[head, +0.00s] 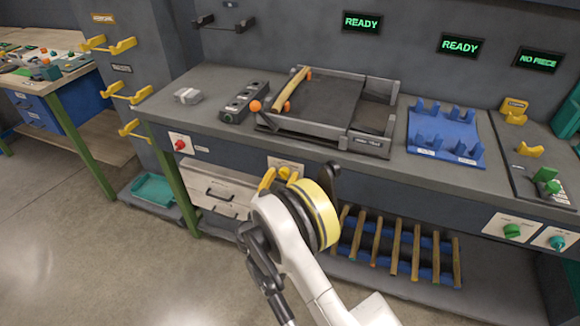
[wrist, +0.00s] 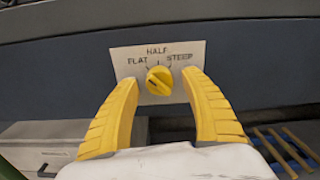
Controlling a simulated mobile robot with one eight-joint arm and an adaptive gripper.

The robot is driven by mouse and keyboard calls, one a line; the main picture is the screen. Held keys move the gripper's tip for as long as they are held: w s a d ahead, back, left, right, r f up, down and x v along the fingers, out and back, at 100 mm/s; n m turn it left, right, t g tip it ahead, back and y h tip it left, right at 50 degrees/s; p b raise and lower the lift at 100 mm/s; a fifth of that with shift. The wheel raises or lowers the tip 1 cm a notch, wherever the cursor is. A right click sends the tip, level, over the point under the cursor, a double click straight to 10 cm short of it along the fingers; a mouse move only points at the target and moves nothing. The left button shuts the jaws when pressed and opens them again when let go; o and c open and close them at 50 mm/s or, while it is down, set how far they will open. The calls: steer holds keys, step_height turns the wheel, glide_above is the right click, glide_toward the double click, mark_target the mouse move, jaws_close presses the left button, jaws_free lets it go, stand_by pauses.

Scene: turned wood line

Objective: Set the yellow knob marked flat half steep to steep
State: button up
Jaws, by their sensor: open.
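The yellow knob (wrist: 158,81) sits on a pale plate (wrist: 125,62) marked flat, half and steep, on the dark front of the bench. A dark mark crosses the knob and seems to slant toward the flat side, but it is too small to be sure. In the wrist view, my gripper (wrist: 160,84) is open, with one yellow finger on each side of the knob and visible gaps between. In the head view, my gripper (head: 279,178) is in front of the plate (head: 287,163), and the knob is hard to tell from the fingers.
A red button (head: 180,145) is left on the same bench front. Green (head: 511,231) and teal (head: 557,242) knobs are far right. A tilted tray (head: 330,130) and a blue rack (head: 445,135) stand on the bench. Wooden rods (head: 396,250) lie on a lower shelf.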

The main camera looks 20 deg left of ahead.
steer(key=shift+w, duration=0.15)
steer(key=shift+r, duration=0.1)
steer(key=shift+s, duration=0.2)
jaws_close()
